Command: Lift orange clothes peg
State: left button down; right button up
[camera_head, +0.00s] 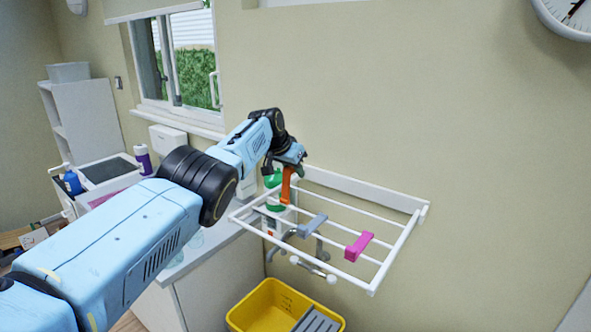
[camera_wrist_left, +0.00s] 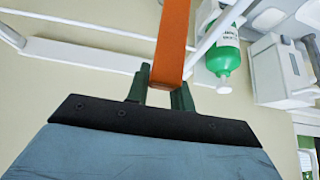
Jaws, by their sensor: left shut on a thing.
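The orange clothes peg (camera_head: 287,184) is held by my left gripper (camera_head: 289,168) at the left end of the white wall rack. In the left wrist view the orange peg (camera_wrist_left: 172,45) stands between the two dark fingers of my left gripper (camera_wrist_left: 160,90), which is shut on it. In the head view the peg overlaps the rack's bars; I cannot tell whether it touches them. A grey peg (camera_head: 312,226) and a pink peg (camera_head: 358,246) sit on the rack's bars. My right gripper is not in view.
The white rack (camera_head: 400,246) juts from the wall. A green bottle stands behind the peg; the green bottle also shows in the wrist view (camera_wrist_left: 224,60). A yellow bin (camera_head: 262,308) stands below the rack. A white counter (camera_head: 205,257) is at the left.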

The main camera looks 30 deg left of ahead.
pick_arm(q)
jog(key=shift+s+d+f, duration=0.1)
jog(key=shift+s+f, duration=0.1)
jog(key=shift+f, duration=0.3)
jog(key=c, duration=1.2)
grip_release()
jog(key=shift+r, duration=0.1)
jog(key=shift+w+r, duration=0.1)
jog(key=shift+w, duration=0.05)
jog(key=shift+r, duration=0.25)
jog(key=shift+p+v, duration=0.85)
jog(key=shift+v, duration=0.5)
jog(key=b+v, duration=0.2)
jog(key=v, duration=0.8)
jog(key=shift+r, duration=0.1)
